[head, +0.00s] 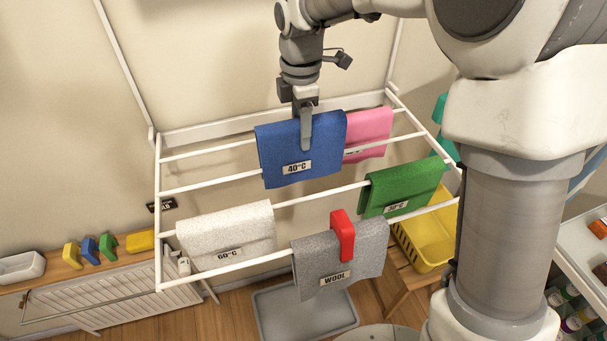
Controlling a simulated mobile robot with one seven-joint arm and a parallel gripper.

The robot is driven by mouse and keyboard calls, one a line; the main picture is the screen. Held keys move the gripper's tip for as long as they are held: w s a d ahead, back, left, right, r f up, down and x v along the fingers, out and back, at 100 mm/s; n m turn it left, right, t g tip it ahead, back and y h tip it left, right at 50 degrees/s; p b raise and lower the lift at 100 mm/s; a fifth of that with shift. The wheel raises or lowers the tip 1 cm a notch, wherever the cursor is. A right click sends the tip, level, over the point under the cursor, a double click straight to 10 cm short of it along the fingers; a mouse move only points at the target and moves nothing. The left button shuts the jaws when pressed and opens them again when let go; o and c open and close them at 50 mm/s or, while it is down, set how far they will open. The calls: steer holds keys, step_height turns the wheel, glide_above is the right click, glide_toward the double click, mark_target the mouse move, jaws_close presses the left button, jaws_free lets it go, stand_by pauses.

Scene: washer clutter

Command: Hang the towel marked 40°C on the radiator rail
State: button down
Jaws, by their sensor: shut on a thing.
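The blue towel marked 40°C (275,153) hangs folded over a rail of the white wall drying rack, in front of the pink towel. My gripper (306,140) reaches down from above and is shut on the blue towel's upper edge. One finger shows on the near face; the other is hidden behind the cloth. The radiator (110,298) is low on the wall at the lower left. A thin radiator rail (70,314) runs along its front, and I see no towel on it.
The drying rack (159,240) also holds white 60°C (225,228), grey WOOL (318,258) with a red clip (342,236), green (402,187) and pink (372,126) towels. A shelf (50,272) above the radiator bears coloured clips. A grey tray (300,318) and yellow basket (425,240) are below.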

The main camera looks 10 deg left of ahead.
step_height(320, 180, up, 8)
steer(key=p, duration=0.5)
steer(key=shift+f, duration=0.2)
